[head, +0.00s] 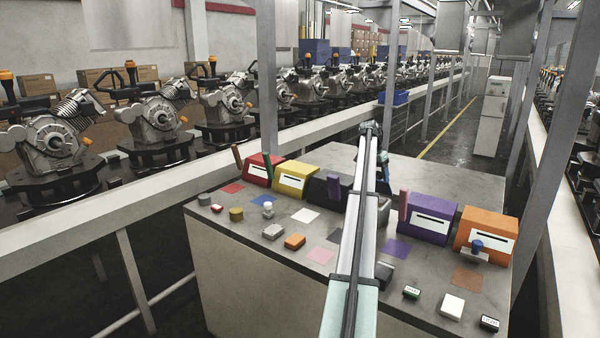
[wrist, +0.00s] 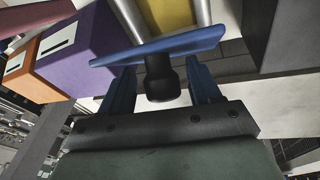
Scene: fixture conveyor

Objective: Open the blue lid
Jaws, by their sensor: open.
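The blue lid (wrist: 165,43) shows in the wrist view as a thin tilted blue plate with a black knob (wrist: 162,82) on its near side. My gripper (wrist: 162,76) is open, with its dark blue fingers on either side of the knob. I cannot tell whether they touch it. In the head view my arm covers most of this spot, between the black box (head: 328,190) and the purple box (head: 430,219). The box under the blue lid is hidden there, and I cannot tell how far the lid is raised.
Red (head: 262,169), yellow (head: 293,179) and orange (head: 486,235) boxes share the grey table (head: 345,300) with the black and purple ones. Several small blocks and coloured squares lie in front. Metal posts and a conveyor line of engines (head: 150,110) stand beyond.

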